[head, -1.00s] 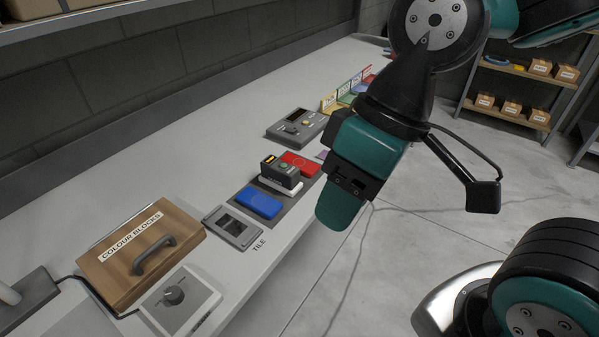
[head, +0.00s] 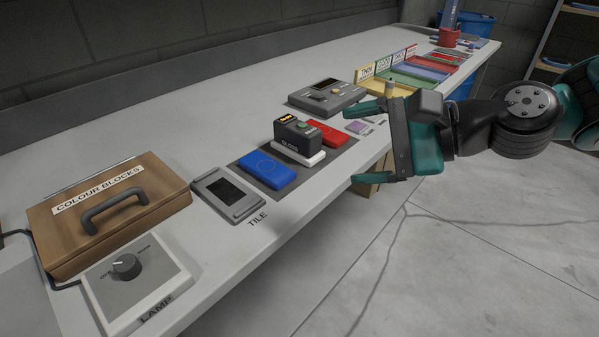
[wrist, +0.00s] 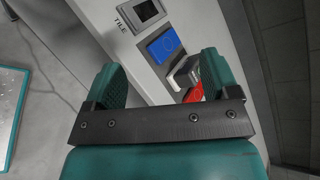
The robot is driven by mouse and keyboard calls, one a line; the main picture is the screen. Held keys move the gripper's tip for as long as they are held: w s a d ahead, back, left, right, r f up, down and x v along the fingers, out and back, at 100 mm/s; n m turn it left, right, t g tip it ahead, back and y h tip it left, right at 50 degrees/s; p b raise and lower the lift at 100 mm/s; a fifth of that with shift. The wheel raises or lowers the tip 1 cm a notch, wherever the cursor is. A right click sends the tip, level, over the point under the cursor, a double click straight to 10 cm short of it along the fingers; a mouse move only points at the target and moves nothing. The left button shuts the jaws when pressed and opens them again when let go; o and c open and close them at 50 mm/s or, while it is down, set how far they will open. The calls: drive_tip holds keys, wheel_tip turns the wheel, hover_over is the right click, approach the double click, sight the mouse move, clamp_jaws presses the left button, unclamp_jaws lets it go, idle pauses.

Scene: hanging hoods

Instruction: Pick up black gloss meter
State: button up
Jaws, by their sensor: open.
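The black gloss meter (head: 297,137) has a lit orange display, a green button and the word GLOSS on its side. It stands on a white base (head: 301,157) between a blue block (head: 267,170) and a red block (head: 327,133) on the bench. My gripper (head: 376,143) is open and empty, to the right of the meter at the bench's front edge, apart from it. In the wrist view the two teal fingers (wrist: 163,80) are spread. The meter is mostly hidden there behind the right finger; the white base (wrist: 184,72) shows beside it.
A grey framed tile (head: 228,194), a wooden COLOUR BLOCKS box (head: 108,211) and a lamp switch box (head: 132,282) stand left along the bench (head: 215,108). A grey instrument (head: 327,97) and coloured trays (head: 424,72) are behind. Floor is free in front.

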drive_tip(key=w+d+f+m+t+y+b, duration=0.1)
drive_tip(key=w+d+f+m+t+b, duration=0.1)
drive_tip(key=w+f+m+t+b, duration=0.45)
drive_tip(key=m+t+b, duration=0.1)
drive_tip(key=m, duration=0.8)
approach(317, 135)
drive_tip(key=p+x, duration=0.2)
drive_tip(key=p, duration=0.1)
drive_tip(key=p+x, duration=0.1)
drive_tip(key=p, duration=0.3)
drive_tip(key=p+x, duration=0.2)
drive_tip(key=p, duration=0.2)
drive_tip(key=shift+w+a+r, duration=0.1)
drive_tip(key=shift+a+r, duration=0.2)
drive_tip(key=shift+a, duration=0.05)
drive_tip(key=p, duration=0.2)
drive_tip(key=shift+w+a+p, duration=0.1)
drive_tip(key=shift+w+p, duration=0.2)
drive_tip(key=shift+p, duration=0.1)
drive_tip(key=p, duration=0.4)
drive_tip(key=shift+w+a, duration=0.3)
drive_tip(key=shift+a, duration=0.1)
drive_tip(key=shift+a+f+p, duration=0.25)
drive_tip(key=shift+f+p, duration=0.1)
drive_tip(key=shift+p, duration=0.85)
